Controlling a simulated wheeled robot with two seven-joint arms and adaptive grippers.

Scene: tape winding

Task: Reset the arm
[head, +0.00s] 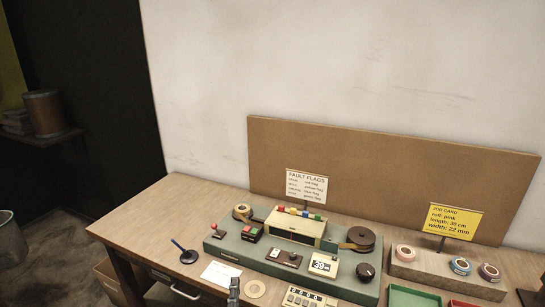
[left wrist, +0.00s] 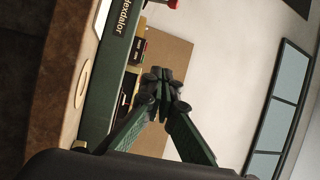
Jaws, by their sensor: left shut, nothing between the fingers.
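My left gripper (head: 234,291) shows at the bottom edge of the head view, in front of the machine's front edge. In the left wrist view its two green fingers meet at the dark tips (left wrist: 163,86), shut with nothing held. The machine's lettered green edge (left wrist: 112,50) also shows in the left wrist view. My right gripper is not in view.
A wooden block (head: 424,271) carries several tape rolls beside a yellow job card (head: 454,221). A green tray (head: 410,297) lies at the front right. The table's left end is clear.

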